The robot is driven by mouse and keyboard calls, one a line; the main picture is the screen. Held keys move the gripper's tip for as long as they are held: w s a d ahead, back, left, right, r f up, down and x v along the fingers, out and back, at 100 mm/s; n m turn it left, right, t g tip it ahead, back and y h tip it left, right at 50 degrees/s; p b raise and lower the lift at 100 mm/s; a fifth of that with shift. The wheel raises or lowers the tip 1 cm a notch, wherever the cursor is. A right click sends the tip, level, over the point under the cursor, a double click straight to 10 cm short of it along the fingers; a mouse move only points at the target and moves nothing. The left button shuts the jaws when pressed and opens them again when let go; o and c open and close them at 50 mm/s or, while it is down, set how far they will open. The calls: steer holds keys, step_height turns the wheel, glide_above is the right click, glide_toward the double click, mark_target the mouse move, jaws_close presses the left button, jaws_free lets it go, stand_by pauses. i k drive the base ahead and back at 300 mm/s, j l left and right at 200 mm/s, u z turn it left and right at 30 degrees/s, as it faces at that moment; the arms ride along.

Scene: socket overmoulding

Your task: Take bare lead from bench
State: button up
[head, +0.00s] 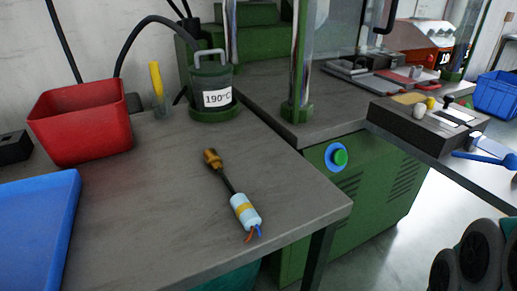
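The bare lead (229,186) lies on the grey bench (140,225), near its right front corner. Its brass-coloured end (212,159) points to the back, and a short dark cable runs from it to a light blue body (245,211) with a yellow band. Short red and blue wire ends stick out at the front, close to the bench's front edge. Nothing touches or covers the lead. My gripper is not in view.
A red bin (82,122) and a blue tray (38,225) stand on the left. A green pot (212,88) labelled 190°C stands behind the lead, beside a yellow-handled tool (157,80). A green machine (345,180) adjoins on the right. The bench around the lead is clear.

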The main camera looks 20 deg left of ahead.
mark_target(250, 220)
steer(key=u, duration=1.6)
